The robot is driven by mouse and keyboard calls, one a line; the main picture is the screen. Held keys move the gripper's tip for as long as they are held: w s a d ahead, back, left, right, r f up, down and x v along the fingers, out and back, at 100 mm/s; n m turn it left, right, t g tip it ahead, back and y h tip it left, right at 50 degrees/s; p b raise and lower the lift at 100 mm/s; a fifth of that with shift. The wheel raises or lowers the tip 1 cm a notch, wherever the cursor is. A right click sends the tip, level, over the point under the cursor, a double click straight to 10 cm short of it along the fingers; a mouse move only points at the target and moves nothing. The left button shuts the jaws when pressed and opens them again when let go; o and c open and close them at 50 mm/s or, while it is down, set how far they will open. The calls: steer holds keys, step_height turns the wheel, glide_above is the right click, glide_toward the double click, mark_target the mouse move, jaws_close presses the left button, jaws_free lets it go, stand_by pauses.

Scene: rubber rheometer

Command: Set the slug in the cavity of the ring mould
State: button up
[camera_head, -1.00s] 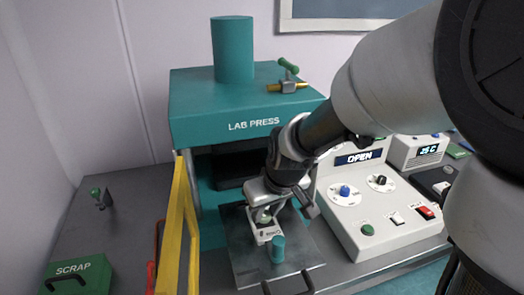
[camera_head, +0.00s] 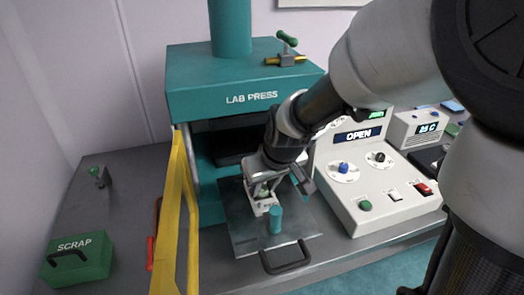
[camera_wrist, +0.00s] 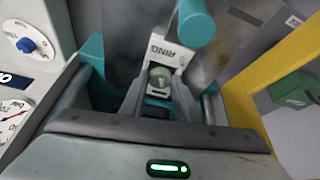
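The slug (camera_wrist: 160,77) is a small greenish rounded piece between my fingertips. My gripper (camera_head: 265,191) points down over the press plate, and its fingers (camera_wrist: 160,86) close in on both sides of the slug. The ring mould (camera_wrist: 172,53) is a pale block lettered RING, right at the fingertips; it also shows in the head view (camera_head: 264,208). The fingers and slug hide its cavity. I cannot tell whether the slug is inside the cavity or just above it.
A teal post (camera_head: 275,220) stands close beside the mould on the metal plate (camera_head: 245,240), which has a dark front handle (camera_head: 287,260). The lab press (camera_head: 240,85) is behind. A yellow guard (camera_head: 178,220) is left, the control box (camera_head: 380,190) right, and a green scrap box (camera_head: 80,258) far left.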

steer(key=shift+g, duration=0.3)
steer(key=p+v, duration=0.1)
steer(key=v, duration=0.6)
steer(key=s+p+v, duration=0.1)
steer(key=v, duration=0.3)
steer(key=shift+d+p, duration=0.15)
steer(key=shift+p, duration=0.15)
steer(key=s+d+r+m, duration=0.1)
steer(key=s+d, duration=0.2)
steer(key=s, duration=0.1)
steer(key=s+d+r+m+t+h, duration=0.1)
steer(key=s+d+r+m, duration=0.1)
steer(key=s+d, duration=0.2)
steer(key=s+d+r+m+h, duration=0.1)
steer(key=s+d+m, duration=0.1)
steer(key=s+d, duration=0.1)
steer(key=shift+s+d+r+t, duration=0.2)
steer(key=shift+s+r+t, duration=0.1)
steer(key=shift+s, duration=0.4)
